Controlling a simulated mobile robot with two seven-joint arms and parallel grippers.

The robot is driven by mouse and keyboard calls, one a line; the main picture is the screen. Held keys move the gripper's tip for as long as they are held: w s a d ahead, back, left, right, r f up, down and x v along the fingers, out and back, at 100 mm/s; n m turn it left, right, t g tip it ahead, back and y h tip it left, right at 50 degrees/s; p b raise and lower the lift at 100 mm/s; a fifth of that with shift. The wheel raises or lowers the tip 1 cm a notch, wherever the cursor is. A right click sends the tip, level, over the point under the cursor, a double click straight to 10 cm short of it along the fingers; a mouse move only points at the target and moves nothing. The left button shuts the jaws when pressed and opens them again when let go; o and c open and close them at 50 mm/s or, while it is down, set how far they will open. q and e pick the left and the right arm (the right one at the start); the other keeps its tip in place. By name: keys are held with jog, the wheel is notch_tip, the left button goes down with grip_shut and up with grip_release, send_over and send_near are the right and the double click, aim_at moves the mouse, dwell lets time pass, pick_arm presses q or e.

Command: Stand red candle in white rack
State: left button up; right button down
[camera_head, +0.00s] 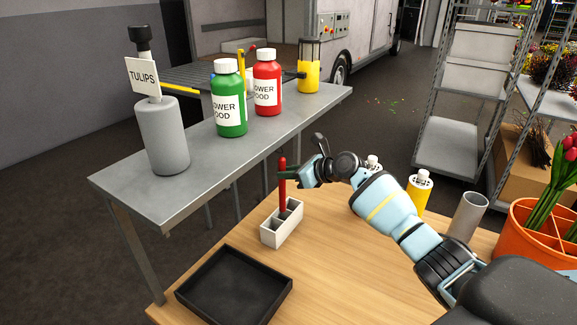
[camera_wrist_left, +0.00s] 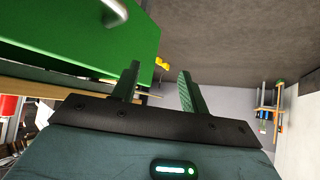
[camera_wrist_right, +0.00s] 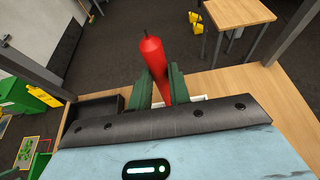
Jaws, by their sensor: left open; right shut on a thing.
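The red candle (camera_head: 282,184) is upright in the head view, at the far end of the white rack (camera_head: 282,235). Its lower end overlaps the rack's far compartment; I cannot tell whether it is inside or just above it. My right gripper (camera_head: 285,174) is shut on the candle from the right. In the right wrist view the candle (camera_wrist_right: 154,58) stands between the fingers (camera_wrist_right: 160,88), and a strip of the white rack (camera_wrist_right: 186,100) shows behind them. My left gripper (camera_wrist_left: 158,85) is open and empty in its wrist view, outside the head view.
A black tray (camera_head: 235,287) lies nearer on the wooden table (camera_head: 340,270). An orange tulip pot (camera_head: 530,238) stands right.

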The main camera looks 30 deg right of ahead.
aim_at(285, 194)
jog(key=shift+f+b, duration=0.55)
jog(key=shift+f, duration=2.15)
pick_arm(q)
jog(key=shift+s+d+f+g, duration=0.15)
jog(key=shift+s+d+f, duration=0.05)
jog(key=shift+s+f, duration=0.3)
jog(key=shift+s+d+f+g, duration=0.15)
jog(key=shift+s+f, duration=0.2)
jog(key=shift+f, duration=0.1)
pick_arm(e)
jog(key=shift+f, duration=0.75)
pick_arm(q)
jog(key=shift+a, duration=0.1)
pick_arm(e)
jog(key=shift+f, duration=0.1)
pick_arm(q)
jog(key=shift+s+f+b, duration=0.15)
jog(key=shift+f+b, duration=0.05)
jog(key=shift+b, duration=0.1)
pick_arm(e)
jog(key=shift+f, duration=0.5)
jog(key=c, duration=0.6)
grip_release()
